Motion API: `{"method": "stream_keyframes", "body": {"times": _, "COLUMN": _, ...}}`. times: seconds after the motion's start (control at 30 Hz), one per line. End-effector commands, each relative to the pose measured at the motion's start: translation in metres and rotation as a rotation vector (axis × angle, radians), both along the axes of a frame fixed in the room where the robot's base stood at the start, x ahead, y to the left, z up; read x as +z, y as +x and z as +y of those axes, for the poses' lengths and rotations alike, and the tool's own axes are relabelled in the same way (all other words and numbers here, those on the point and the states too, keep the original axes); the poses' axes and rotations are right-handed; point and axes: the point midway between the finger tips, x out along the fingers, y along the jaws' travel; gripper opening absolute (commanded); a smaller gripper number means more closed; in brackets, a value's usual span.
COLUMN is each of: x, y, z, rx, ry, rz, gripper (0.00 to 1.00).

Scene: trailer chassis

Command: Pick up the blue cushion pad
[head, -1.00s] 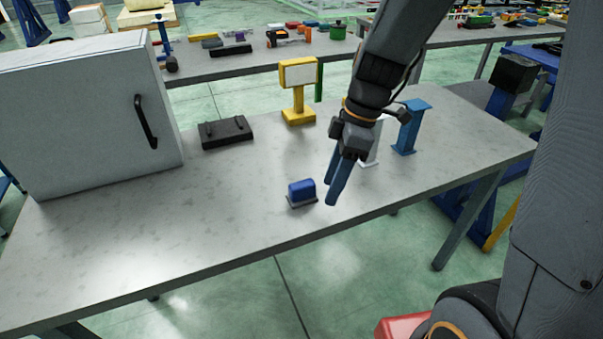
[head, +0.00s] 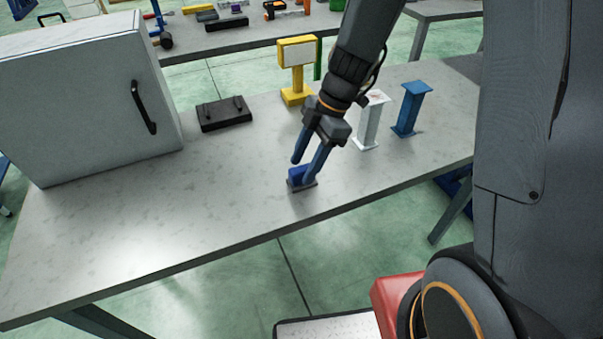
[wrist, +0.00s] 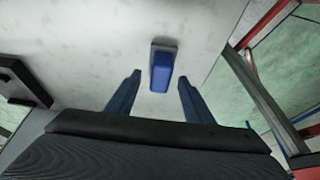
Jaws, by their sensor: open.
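The blue cushion pad (head: 296,175) sits on a thin dark base on the grey table, near its front edge. In the head view my gripper (head: 305,167) hangs over it, and one finger hides part of the pad. In the wrist view the pad (wrist: 161,72) lies ahead of the fingertips and between their lines. My gripper (wrist: 159,78) is open and empty there, with clear space on both sides of the pad. I see no contact with the pad.
A white cabinet (head: 85,95) with a black handle fills the table's left end. A black block with handles (head: 224,114), a yellow stand (head: 297,70), a white post (head: 369,120) and a blue post (head: 411,108) stand behind. The table's (head: 160,215) front left is clear.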

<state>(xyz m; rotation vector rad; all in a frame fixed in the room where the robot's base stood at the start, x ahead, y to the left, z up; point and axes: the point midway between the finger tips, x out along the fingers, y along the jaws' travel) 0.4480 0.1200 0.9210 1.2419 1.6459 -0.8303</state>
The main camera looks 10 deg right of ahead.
Motion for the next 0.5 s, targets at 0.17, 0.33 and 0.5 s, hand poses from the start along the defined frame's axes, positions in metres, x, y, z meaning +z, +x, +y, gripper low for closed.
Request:
{"method": "stream_keyframes", "body": {"times": 0.17, "x": -0.015, "y": -0.003, "z": 0.007, "rx": 0.003, "ry": 0.0, "rz": 0.001, "gripper": 0.47}}
{"method": "stream_keyframes", "body": {"times": 0.33, "x": -0.018, "y": -0.003, "z": 0.009, "rx": 0.003, "ry": 0.0, "rz": 0.0, "gripper": 0.47}}
{"method": "stream_keyframes", "body": {"times": 0.5, "x": -0.018, "y": -0.003, "z": 0.008, "rx": 0.002, "ry": 0.0, "rz": 0.0, "gripper": 0.4}}
